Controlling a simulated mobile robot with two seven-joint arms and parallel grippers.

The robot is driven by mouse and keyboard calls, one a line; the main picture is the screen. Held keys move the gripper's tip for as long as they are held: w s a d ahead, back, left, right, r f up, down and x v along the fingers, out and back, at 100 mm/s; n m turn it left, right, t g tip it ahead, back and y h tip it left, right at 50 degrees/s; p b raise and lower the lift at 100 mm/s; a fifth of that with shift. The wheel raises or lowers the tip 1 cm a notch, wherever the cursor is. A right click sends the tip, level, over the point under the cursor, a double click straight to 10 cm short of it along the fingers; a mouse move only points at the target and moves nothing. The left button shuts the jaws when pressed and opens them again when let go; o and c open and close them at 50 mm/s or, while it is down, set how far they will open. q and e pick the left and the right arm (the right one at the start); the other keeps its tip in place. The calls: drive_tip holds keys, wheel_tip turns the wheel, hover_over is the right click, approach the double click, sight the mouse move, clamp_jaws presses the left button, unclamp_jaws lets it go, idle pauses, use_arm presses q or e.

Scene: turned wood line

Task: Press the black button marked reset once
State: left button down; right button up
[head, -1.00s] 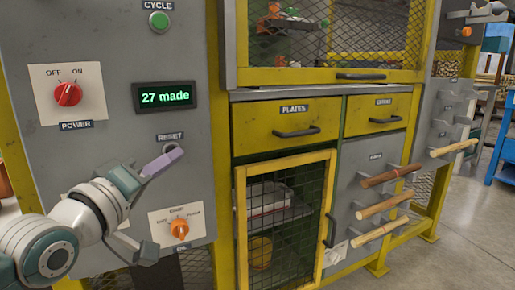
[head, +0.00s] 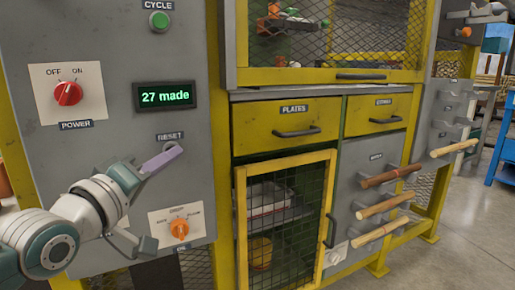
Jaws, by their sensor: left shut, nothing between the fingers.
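The reset label (head: 170,136) is on the grey control panel (head: 130,60), below the display that reads "27 made" (head: 166,95). The reset button's black face does not show; part of its pale ring (head: 171,146) shows just under the label. My left gripper (head: 178,151) is shut and empty, its purple fingers in front of the reset button and hiding most of it. I cannot tell whether the fingertips touch the panel or button. My right gripper is not in view.
A green cycle button (head: 159,21) sits above. A red power knob (head: 67,93) is at left, an orange selector knob (head: 179,229) below the gripper. A yellow cabinet with drawers (head: 285,124), a mesh door (head: 285,225) and wooden rods (head: 390,175) stands to the right.

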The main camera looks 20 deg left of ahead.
use_arm(q)
drive_tip(key=shift+w+a, duration=0.25)
drive_tip(key=shift+a, duration=0.05)
idle(0.4)
drive_tip(key=shift+s+d, duration=0.1)
drive_tip(key=shift+s+d+p, duration=0.45)
drive_tip(key=shift+d+p, duration=0.05)
drive_tip(key=shift+p, duration=0.05)
drive_tip(key=s+d+p, duration=0.3)
drive_tip(key=shift+s+d, duration=0.1)
drive_tip(key=shift+d, duration=0.3)
idle(0.4)
